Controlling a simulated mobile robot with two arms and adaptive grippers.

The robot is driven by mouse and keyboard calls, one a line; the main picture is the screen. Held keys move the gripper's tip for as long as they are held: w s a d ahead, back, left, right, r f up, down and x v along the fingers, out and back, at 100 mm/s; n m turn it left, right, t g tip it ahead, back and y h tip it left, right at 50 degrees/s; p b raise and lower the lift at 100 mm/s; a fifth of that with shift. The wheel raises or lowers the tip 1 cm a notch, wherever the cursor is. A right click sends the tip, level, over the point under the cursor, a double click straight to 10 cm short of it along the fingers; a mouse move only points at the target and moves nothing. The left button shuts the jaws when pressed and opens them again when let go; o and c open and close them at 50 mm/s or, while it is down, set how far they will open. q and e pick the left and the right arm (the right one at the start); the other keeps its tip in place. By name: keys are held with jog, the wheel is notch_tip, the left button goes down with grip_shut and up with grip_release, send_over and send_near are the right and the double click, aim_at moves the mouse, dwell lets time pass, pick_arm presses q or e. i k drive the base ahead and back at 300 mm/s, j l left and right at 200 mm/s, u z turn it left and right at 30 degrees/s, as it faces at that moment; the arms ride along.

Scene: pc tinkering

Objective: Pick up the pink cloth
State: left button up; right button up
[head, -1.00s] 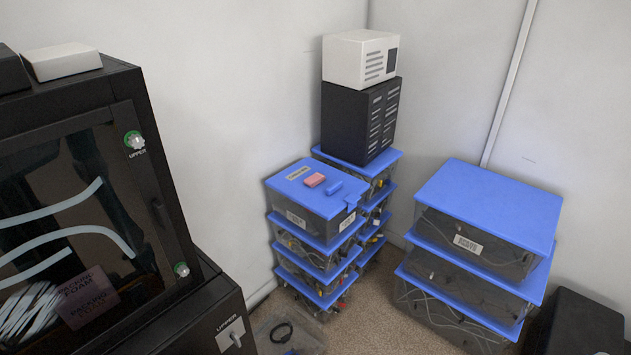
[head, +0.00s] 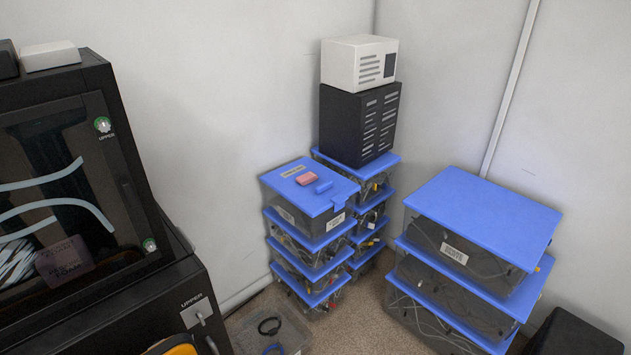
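The pink cloth (head: 306,179) shows as a small, folded-looking pink block. It lies flat on the blue lid (head: 330,203) of the top bin in the front left stack, near the room's corner. A small blue item (head: 324,187) lies just to its right on the same lid, close beside it. Neither of my grippers can be made out in the head view, and nothing touches the cloth.
A black cabinet (head: 155,255) stands at the left. Behind the cloth, a black box (head: 345,125) carries a white box (head: 352,65). Another bin stack (head: 480,215) stands right. An open clear bin (head: 290,325) sits on the floor. An orange-black object (head: 175,346) is cut off below.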

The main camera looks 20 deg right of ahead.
aim_at(305, 179)
jog(key=i+l+u, duration=0.2)
jog(key=l, duration=0.45)
jog(key=l+u, duration=0.2)
jog(key=l, duration=0.45)
